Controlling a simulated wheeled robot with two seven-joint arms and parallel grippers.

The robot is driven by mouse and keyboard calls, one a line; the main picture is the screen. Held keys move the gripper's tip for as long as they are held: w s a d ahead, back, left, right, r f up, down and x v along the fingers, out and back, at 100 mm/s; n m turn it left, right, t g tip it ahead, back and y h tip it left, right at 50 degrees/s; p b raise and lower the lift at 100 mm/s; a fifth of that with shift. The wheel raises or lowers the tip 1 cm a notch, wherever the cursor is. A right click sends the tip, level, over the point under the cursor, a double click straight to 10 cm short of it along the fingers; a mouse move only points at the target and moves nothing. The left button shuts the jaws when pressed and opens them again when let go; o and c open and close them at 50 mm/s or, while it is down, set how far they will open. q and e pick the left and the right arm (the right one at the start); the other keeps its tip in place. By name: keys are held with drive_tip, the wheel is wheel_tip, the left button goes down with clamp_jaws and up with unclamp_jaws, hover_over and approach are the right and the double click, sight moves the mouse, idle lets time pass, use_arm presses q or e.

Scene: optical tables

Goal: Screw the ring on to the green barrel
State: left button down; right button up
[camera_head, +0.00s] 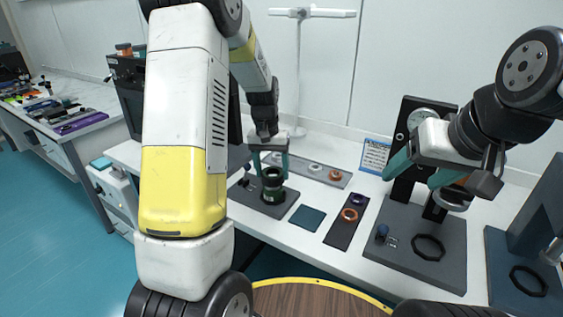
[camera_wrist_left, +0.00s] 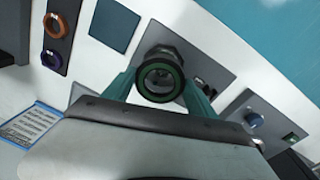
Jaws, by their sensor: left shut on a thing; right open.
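The barrel (camera_head: 274,190), dark with a wide black collar, stands upright on a dark grey plate (camera_head: 290,205) in the head view. It also shows below the fingers in the left wrist view (camera_wrist_left: 163,52). A dark green ring (camera_wrist_left: 160,80) sits at its top end. My left gripper (camera_head: 271,168) comes down from above, its teal fingers shut on the ring from both sides. How far the ring is threaded cannot be told. My right gripper (camera_head: 418,172) is open and empty, beside a black stand at the right.
A black mat (camera_head: 338,234) holds an orange ring (camera_head: 349,214) and a purple ring (camera_head: 358,200). A teal pad (camera_head: 307,218) lies beside the barrel's plate. A grey tray (camera_head: 333,180) lies behind. A black stand with a dial (camera_head: 424,117) rises at the right.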

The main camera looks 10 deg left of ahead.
use_arm(q)
drive_tip(key=shift+f, duration=1.05)
idle(1.4)
drive_tip(key=shift+s+f, duration=0.25)
drive_tip(key=shift+f, duration=0.55)
idle(0.8)
drive_tip(key=m, duration=0.4)
drive_tip(key=shift+g, duration=0.3)
drive_tip(key=m, duration=1.3)
drive_tip(key=shift+g+y, duration=0.3)
drive_tip(key=shift+y, duration=0.1)
drive_tip(key=shift+c, duration=0.9)
unclamp_jaws()
drive_tip(key=shift+r, duration=0.1)
